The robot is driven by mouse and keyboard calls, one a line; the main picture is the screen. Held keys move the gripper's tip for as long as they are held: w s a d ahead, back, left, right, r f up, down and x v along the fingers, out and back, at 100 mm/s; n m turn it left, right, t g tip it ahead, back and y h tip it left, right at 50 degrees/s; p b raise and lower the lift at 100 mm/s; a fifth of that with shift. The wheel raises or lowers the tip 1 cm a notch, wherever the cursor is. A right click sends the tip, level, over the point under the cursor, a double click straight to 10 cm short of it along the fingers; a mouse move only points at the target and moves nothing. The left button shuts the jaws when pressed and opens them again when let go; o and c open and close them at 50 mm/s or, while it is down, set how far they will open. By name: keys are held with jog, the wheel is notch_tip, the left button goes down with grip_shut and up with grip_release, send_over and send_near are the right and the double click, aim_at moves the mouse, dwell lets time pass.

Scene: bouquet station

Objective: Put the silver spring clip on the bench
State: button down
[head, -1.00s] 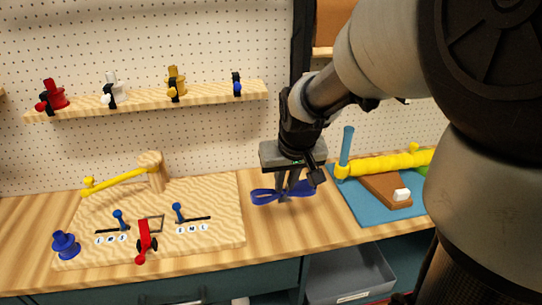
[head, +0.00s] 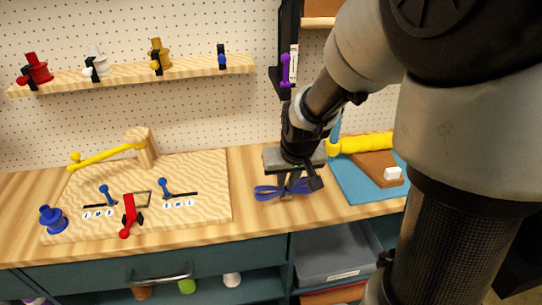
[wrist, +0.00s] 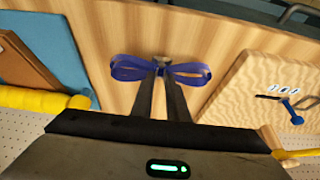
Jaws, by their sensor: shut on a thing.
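My gripper (head: 288,187) points down over the bare bench (head: 262,218), between the wooden board and the blue mat. It is shut on a blue bow-shaped piece (head: 268,192), whose two loops stick out to either side of the fingertips. The bow also shows in the wrist view (wrist: 190,71), with a small grey piece (wrist: 160,57) at its middle, by the fingertips. This grey piece may be the silver spring clip; I cannot tell. The fingers partly hide it. The bow is at or just above the bench top; I cannot tell if it touches.
The wooden board (head: 205,210) at left carries a red clip-like piece (head: 129,215), blue pegs and a yellow arm. The blue mat (head: 350,187) at right holds a brown block and a yellow roll. A shelf (head: 190,68) with coloured spools is behind. A grey bin (head: 335,262) is below.

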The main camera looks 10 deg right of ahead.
aim_at(287, 188)
jog(key=shift+f, duration=1.35)
jog(key=shift+f+b, duration=0.2)
jog(key=shift+b, duration=0.15)
jog(key=c, duration=1.7)
grip_release()
jog(key=shift+r, duration=0.1)
